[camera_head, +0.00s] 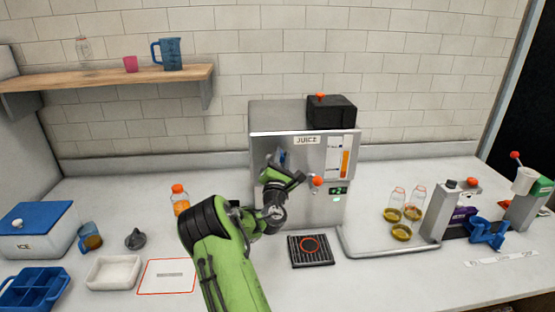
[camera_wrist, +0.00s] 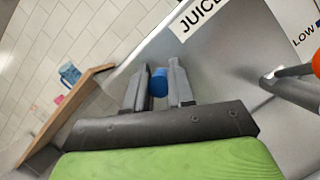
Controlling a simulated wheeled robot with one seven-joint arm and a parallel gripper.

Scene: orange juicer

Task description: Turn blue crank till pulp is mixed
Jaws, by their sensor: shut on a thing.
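The juicer (camera_head: 325,205) is a grey metal box with a JUICE label, standing at the middle back of the counter. Its blue crank (camera_head: 281,157) is on the left of the front face, partly hidden behind my arm. In the wrist view the round blue end of the crank (camera_wrist: 158,82) sits between the two grey fingers. My gripper (camera_wrist: 158,88) is shut on this blue crank handle. My gripper also shows in the head view (camera_head: 284,167), close against the juicer front. The pulp inside the juicer is hidden.
An orange-knobbed lever (camera_head: 317,181) sticks out just right of my gripper. A black drip grate (camera_head: 311,250) lies below. An orange bottle (camera_head: 180,200) stands left of my arm. A wooden shelf (camera_head: 110,78) hangs at upper left.

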